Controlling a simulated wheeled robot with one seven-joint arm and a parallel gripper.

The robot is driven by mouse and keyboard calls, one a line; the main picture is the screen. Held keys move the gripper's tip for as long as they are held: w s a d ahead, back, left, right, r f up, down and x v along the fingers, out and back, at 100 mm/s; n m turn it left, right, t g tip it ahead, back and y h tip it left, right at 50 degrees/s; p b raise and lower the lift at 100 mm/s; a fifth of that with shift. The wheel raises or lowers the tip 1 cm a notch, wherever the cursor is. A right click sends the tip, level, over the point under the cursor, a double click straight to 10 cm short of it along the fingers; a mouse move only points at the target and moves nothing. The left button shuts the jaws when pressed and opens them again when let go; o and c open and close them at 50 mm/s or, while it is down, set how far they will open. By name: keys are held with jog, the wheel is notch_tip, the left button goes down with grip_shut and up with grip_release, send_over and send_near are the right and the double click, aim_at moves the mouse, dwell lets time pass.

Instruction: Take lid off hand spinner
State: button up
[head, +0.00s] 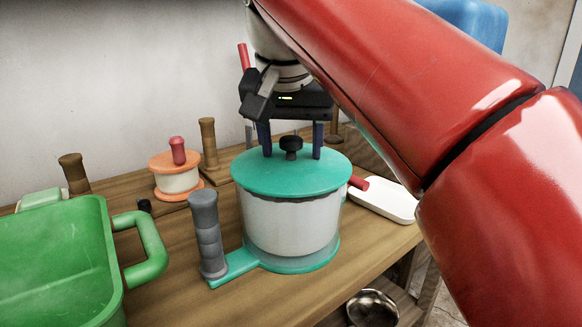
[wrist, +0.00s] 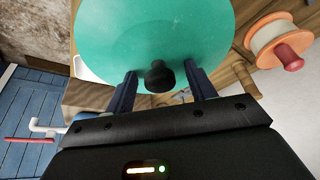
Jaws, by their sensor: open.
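The hand spinner (head: 290,222) stands upright on the wooden bench, with a pale body, a teal base and a grey upright handle (head: 208,230) at its left. Its teal lid (head: 262,178) sits on top, with a black knob (head: 291,145) in the middle. The lid (wrist: 130,40) and knob (wrist: 159,77) also show in the wrist view. My gripper (head: 290,150) is above the lid, pointing down and open. In the wrist view its two fingers (wrist: 161,88) stand on either side of the knob, with gaps showing. I cannot tell whether the fingertips touch the lid.
A green tub (head: 60,260) with a looped handle is at the left. An orange-and-cream spool-like thing (head: 177,178) and brown posts (head: 209,143) stand behind. A white dish (head: 385,200) lies to the right. A metal bowl (head: 372,308) is below the bench's front edge.

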jog(key=c, duration=1.1)
jog(key=shift+o, duration=0.2)
jog(key=shift+r, duration=0.1)
